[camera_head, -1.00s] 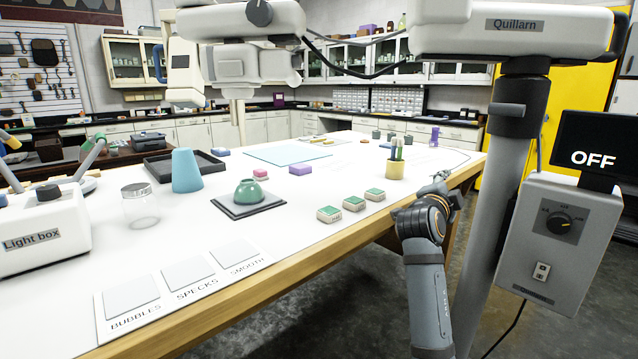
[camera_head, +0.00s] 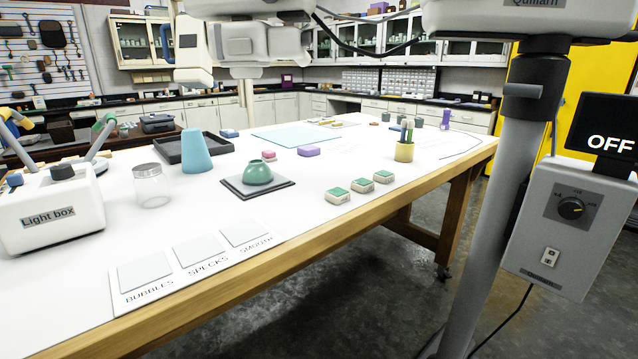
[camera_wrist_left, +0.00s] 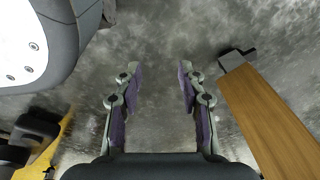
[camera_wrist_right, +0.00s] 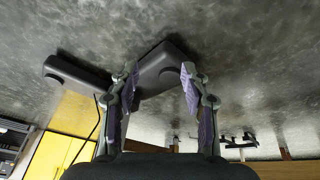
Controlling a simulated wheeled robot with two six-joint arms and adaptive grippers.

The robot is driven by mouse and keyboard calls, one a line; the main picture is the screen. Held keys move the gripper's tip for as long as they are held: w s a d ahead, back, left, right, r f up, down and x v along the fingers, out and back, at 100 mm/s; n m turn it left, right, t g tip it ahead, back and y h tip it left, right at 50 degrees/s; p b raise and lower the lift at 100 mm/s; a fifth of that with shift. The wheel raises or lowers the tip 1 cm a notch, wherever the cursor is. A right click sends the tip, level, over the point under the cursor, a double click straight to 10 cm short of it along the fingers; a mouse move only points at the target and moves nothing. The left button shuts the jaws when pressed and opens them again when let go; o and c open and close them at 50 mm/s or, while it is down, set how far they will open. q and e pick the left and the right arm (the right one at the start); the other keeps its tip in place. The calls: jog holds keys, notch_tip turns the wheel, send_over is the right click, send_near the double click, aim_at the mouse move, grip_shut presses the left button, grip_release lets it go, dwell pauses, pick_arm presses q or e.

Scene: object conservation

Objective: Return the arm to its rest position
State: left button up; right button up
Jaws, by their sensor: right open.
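My left gripper (camera_wrist_left: 157,82) shows in the left wrist view. It is open and empty above the grey floor, beside a wooden table leg. My right gripper (camera_wrist_right: 160,80) shows in the right wrist view. It is open, with nothing between its fingers, over the floor and the dark foot of a stand. In the head view a green bowl (camera_head: 257,173) sits on a dark square pad (camera_head: 240,193) on the white table. Several small green-topped boxes (camera_head: 361,186) stand near the table's front edge.
A blue cone (camera_head: 196,152), a glass jar (camera_head: 151,187) and a light box (camera_head: 50,215) stand on the table's left. A labelled card (camera_head: 185,278) lies at the front. A grey stand (camera_head: 495,190) with a control box (camera_head: 563,225) rises at the right.

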jog(key=s+f+n+g, duration=0.1)
jog(key=s+f, duration=0.2)
jog(key=s, duration=0.4)
jog(key=s+f+g, duration=0.1)
jog(key=s+f, duration=0.2)
jog(key=s, duration=0.4)
pick_arm(q)
jog(key=s+r+p, duration=1)
jog(key=r+p, duration=0.3)
jog(key=p, duration=0.6)
jog(key=shift+s+a, duration=0.15)
jog(key=shift+s, duration=0.2)
pick_arm(e)
jog(key=s+r, duration=1.2)
jog(key=r, duration=0.1)
jog(key=shift+d+n+g+y, duration=0.4)
